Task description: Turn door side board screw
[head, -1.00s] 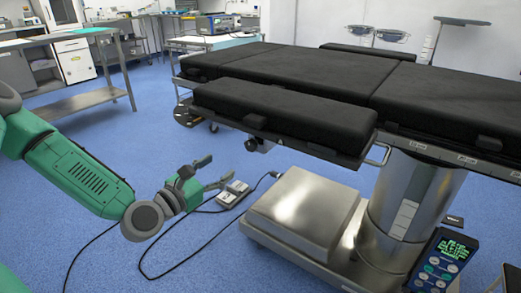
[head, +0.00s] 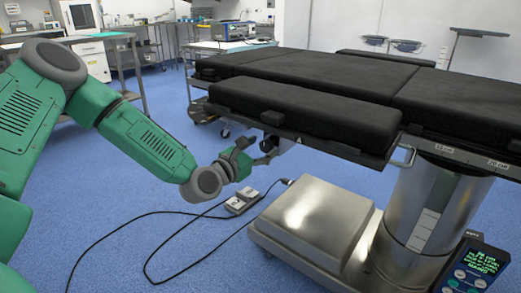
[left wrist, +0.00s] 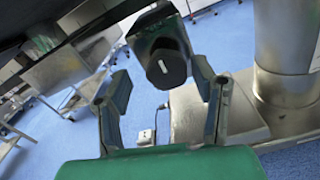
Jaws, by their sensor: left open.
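The side board (head: 305,113) is a black padded board along the near side of the operating table. Its screw, a dark knob (left wrist: 166,68) with a small white mark, hangs under the board in the left wrist view. My left gripper (head: 260,152) is open just below the board's left part. In the left wrist view its two fingers (left wrist: 163,92) stand apart, with the knob appearing between and beyond them. I cannot tell whether either finger touches the knob. In the head view the knob is small and partly hard to separate from the gripper. My right gripper is not in view.
The table's steel base (head: 310,222) and column (head: 430,215) stand at the right. A foot pedal (head: 242,202) with black cables lies on the blue floor. A handheld control (head: 472,268) hangs at lower right. Carts and benches stand behind.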

